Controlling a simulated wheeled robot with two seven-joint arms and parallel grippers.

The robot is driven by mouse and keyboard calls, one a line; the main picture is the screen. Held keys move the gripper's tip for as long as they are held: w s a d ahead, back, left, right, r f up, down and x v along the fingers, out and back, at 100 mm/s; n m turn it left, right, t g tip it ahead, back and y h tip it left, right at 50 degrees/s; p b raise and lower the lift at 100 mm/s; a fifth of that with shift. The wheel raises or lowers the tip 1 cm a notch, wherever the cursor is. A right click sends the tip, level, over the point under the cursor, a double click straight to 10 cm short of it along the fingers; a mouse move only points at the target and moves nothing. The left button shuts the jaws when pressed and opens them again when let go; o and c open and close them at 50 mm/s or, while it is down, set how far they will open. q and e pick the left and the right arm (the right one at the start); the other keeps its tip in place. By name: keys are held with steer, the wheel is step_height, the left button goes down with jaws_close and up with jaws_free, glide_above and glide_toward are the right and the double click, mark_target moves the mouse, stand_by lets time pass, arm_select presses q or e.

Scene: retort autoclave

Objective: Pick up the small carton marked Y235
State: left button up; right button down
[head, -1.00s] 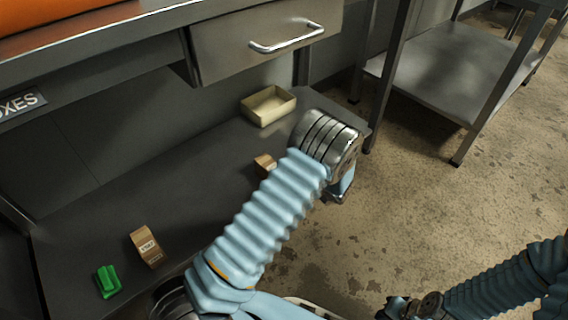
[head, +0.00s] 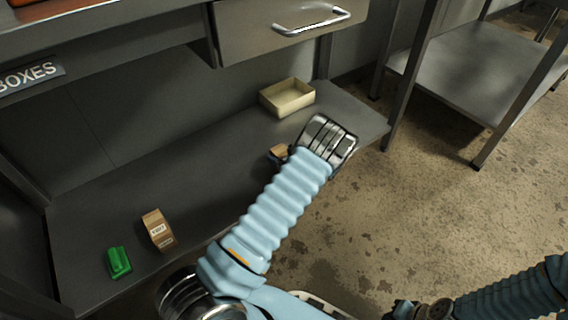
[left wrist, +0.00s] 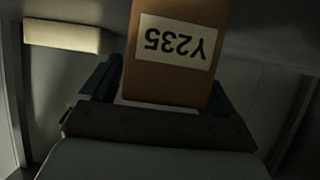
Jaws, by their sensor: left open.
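The small brown carton marked Y235 (left wrist: 203,75) fills the middle of the left wrist view, its white label upside down. In the head view the carton (head: 277,153) shows only in part on the grey shelf, beside my left wrist, which hides the rest. My left gripper (left wrist: 160,84) is open, with one dark finger on each side of the carton. I cannot tell whether the fingers touch it. In the head view the gripper is mostly hidden behind my wrist. My right arm shows at the lower right; its gripper (head: 403,309) is too dark and cut off to read.
A cream open box (head: 287,98) stands behind the carton on the shelf (head: 200,190). Another labelled brown carton (head: 157,230) and a green object (head: 118,263) are at the near left. A drawer (head: 285,28) overhangs the back. The middle of the shelf is clear.

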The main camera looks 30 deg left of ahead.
arm_select(q)
steer(key=shift+r, duration=0.1)
steer(key=c, duration=1.3)
steer(key=shift+o, duration=0.2)
